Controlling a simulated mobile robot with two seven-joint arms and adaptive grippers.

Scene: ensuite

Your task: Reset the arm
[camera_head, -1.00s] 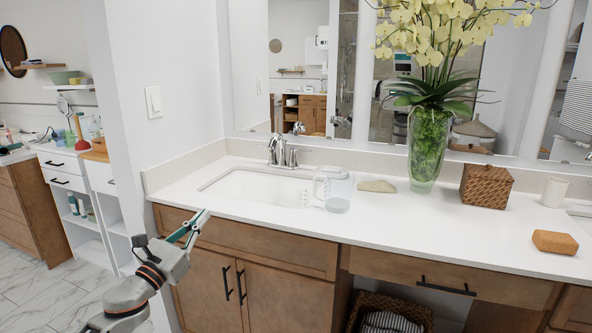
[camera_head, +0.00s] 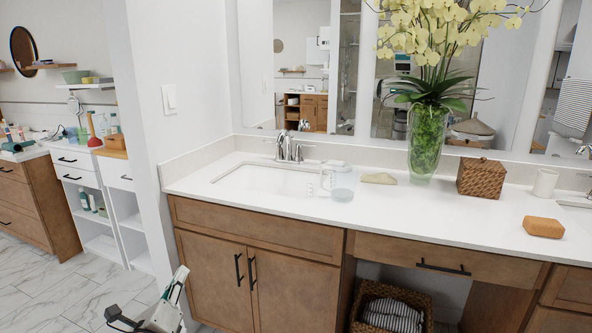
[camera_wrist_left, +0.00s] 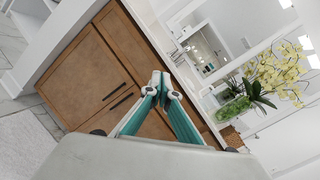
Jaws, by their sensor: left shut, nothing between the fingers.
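My left gripper (camera_head: 181,272) is low at the bottom left of the head view, in front of the wooden vanity cabinet (camera_head: 205,270). It points upward and is apart from the cabinet. In the left wrist view its teal fingers (camera_wrist_left: 160,82) meet at the tips, shut with nothing between them. The cabinet doors (camera_wrist_left: 92,70) show beyond the fingers. My right gripper is in no view.
The white counter (camera_head: 440,212) holds a clear pitcher (camera_head: 343,184), a vase of yellow orchids (camera_head: 427,140), a wicker box (camera_head: 481,178) and a brown sponge-like block (camera_head: 543,227). A wall edge (camera_head: 150,180) stands left of the vanity. Marble floor (camera_head: 75,285) is open at lower left.

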